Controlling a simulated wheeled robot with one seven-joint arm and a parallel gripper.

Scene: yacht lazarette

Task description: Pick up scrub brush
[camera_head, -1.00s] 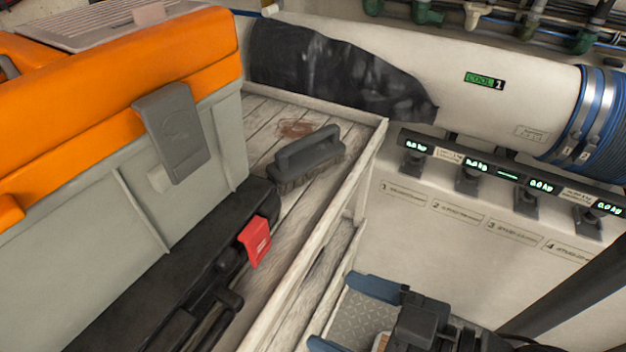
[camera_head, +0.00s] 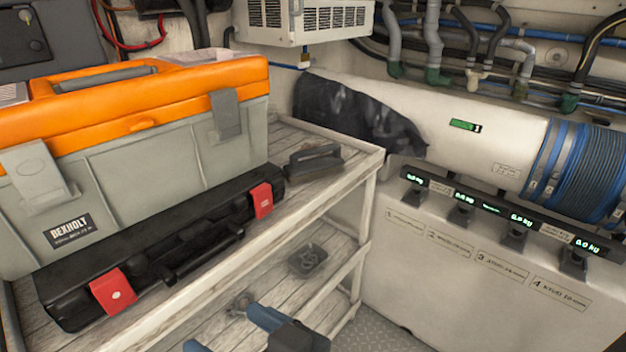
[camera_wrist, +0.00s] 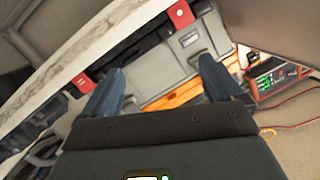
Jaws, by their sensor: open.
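The scrub brush (camera_head: 314,158) has a dark grey handle and dark bristles. It lies on the top wooden shelf (camera_head: 352,160) near its far right corner, beside the black case. My gripper (camera_head: 232,334) shows at the bottom edge of the head view, in front of the shelves, below and nearer than the brush. Its two blue fingers (camera_wrist: 163,68) are apart with nothing between them in the wrist view. I do not make out the brush in the wrist view.
An orange and grey toolbox (camera_head: 140,160) and a black case with red latches (camera_head: 180,250) fill most of the top shelf. A dark item (camera_head: 308,260) lies on a lower shelf. A large white pipe (camera_head: 465,135) runs behind, above several hooks (camera_head: 460,215).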

